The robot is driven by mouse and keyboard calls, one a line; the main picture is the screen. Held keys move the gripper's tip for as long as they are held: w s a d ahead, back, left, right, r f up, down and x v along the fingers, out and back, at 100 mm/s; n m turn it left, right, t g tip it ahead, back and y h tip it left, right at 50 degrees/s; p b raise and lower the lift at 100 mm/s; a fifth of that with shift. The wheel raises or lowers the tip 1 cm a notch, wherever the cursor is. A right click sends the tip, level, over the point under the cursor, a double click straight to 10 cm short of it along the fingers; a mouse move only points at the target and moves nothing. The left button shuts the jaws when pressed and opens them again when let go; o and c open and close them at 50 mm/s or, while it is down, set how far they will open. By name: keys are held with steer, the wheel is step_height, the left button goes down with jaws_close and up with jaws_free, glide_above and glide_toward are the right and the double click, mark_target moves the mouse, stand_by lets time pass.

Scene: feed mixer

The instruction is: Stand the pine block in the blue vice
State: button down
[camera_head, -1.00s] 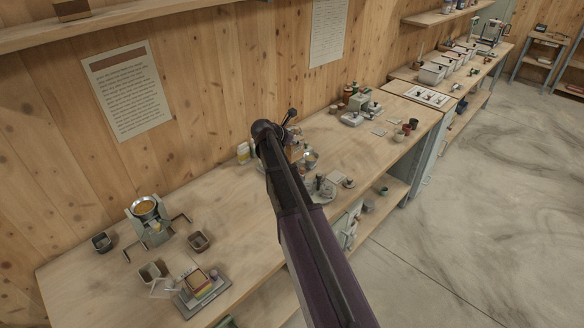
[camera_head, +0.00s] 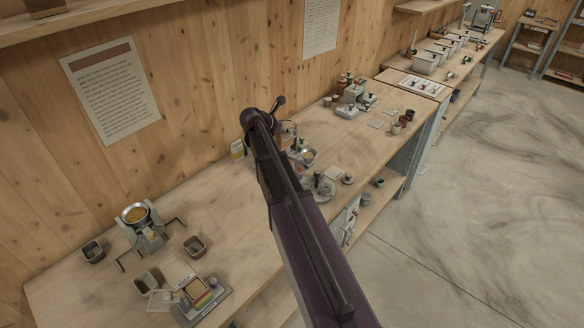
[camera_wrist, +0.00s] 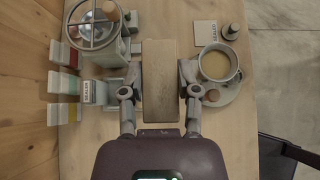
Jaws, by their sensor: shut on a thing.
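In the wrist view, the pine block (camera_wrist: 160,82) is a plain brown wooden piece, its long side running away from my palm. My gripper (camera_wrist: 160,94) is shut on it, one finger along each side. It is held above the bench, but the height is hard to judge. In the head view, my own arm hides the gripper and block. I cannot make out a blue vice in either view.
The wooden bench (camera_head: 225,215) has clear stretches.

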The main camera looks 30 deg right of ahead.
steer(key=shift+w, duration=0.1)
step_height(320, 180, down, 14)
steer(key=b, duration=1.3)
steer(key=shift+r, duration=0.2)
steer(key=shift+f+b, duration=0.1)
steer(key=shift+b, duration=0.25)
steer(key=shift+a+f+b, duration=0.1)
steer(key=shift+f+b, duration=2.05)
steer(key=shift+f, duration=0.15)
steer(key=shift+c, duration=1.7)
jaws_free()
steer(key=shift+r, duration=0.2)
